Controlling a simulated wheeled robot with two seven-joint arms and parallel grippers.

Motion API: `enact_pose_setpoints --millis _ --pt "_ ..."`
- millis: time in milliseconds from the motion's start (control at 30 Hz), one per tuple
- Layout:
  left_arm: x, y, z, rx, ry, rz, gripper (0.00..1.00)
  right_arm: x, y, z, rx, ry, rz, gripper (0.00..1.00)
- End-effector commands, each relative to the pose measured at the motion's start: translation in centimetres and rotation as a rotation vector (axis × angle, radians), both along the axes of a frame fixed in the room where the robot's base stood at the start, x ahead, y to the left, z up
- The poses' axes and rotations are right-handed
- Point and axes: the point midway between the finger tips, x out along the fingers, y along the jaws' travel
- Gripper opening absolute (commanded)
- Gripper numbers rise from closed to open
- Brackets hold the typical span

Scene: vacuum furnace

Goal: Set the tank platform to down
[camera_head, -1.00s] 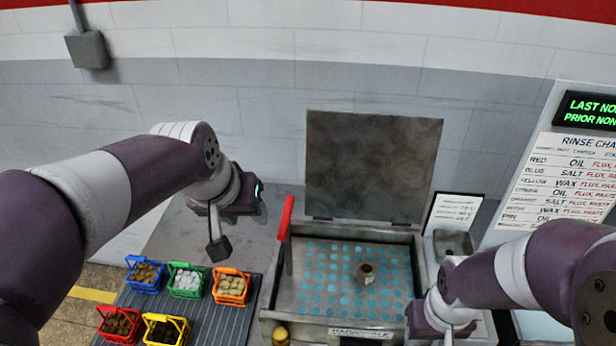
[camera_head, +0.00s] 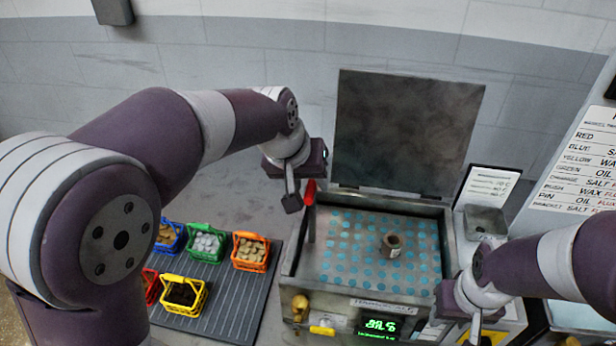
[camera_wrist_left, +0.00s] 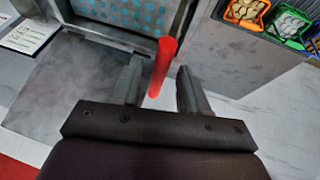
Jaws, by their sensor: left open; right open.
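The tank (camera_head: 440,213) stands with its lid (camera_head: 405,130) raised. Its platform (camera_head: 345,262), a plate with blue dots, shows inside the tank and carries a small brown cup-like part (camera_head: 391,246). A red-handled lever (camera_head: 310,190) rises at the tank's left side. My left gripper (camera_head: 291,204) is beside the lever, just to its left in the head view. In the left wrist view the red handle (camera_wrist_left: 162,68) shows between the two open fingers (camera_wrist_left: 155,90); I cannot tell whether they touch it. My right gripper (camera_head: 474,330) is at the tank's front right, open, holding nothing visible.
Colored baskets of small parts, such as the orange basket (camera_head: 250,252) and yellow basket (camera_head: 184,294), stand on a ribbed mat (camera_head: 232,300) to the left. A green display (camera_head: 380,326) and a yellow valve (camera_head: 322,330) are on the tank's front. A sign (camera_head: 487,187) stands behind right.

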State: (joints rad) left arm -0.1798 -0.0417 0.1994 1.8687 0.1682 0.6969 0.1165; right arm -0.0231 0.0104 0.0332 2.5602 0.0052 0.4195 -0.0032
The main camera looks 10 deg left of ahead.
Motion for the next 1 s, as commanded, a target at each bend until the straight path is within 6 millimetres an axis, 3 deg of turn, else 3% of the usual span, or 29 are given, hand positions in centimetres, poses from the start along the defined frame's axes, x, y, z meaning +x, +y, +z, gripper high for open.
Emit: enact_pose_setpoints --millis 133,267,300,567,667,900,1000 --pt "0.0 0.0 -0.1 0.0 0.001 0.0 0.44 0.0 0.0 0.0 0.0 0.0 0.0 0.43" --pt "0.0 0.0 -0.1 0.0 0.001 0.0 0.02 0.0 0.0 0.0 0.0 0.0 0.0 0.43" --pt "0.0 0.0 -0.1 0.0 0.001 0.0 0.0 0.0 0.0 0.0 0.0 0.0 0.0 0.43" --pt "0.0 0.0 -0.9 0.0 0.001 0.0 0.0 0.0 0.0 -0.8 0.0 0.0 0.0 0.43" --pt "-0.1 0.0 -2.8 0.001 0.004 0.0 0.0 0.0 0.0 -2.2 0.0 0.0 0.0 0.43" --pt "-0.2 0.0 -9.4 0.001 0.011 0.0 0.0 0.0 0.0 -7.2 0.0 0.0 0.0 0.43" --pt "-0.2 0.0 -11.2 0.003 0.011 -0.001 0.0 0.0 0.0 -8.4 0.0 0.0 0.0 0.43"
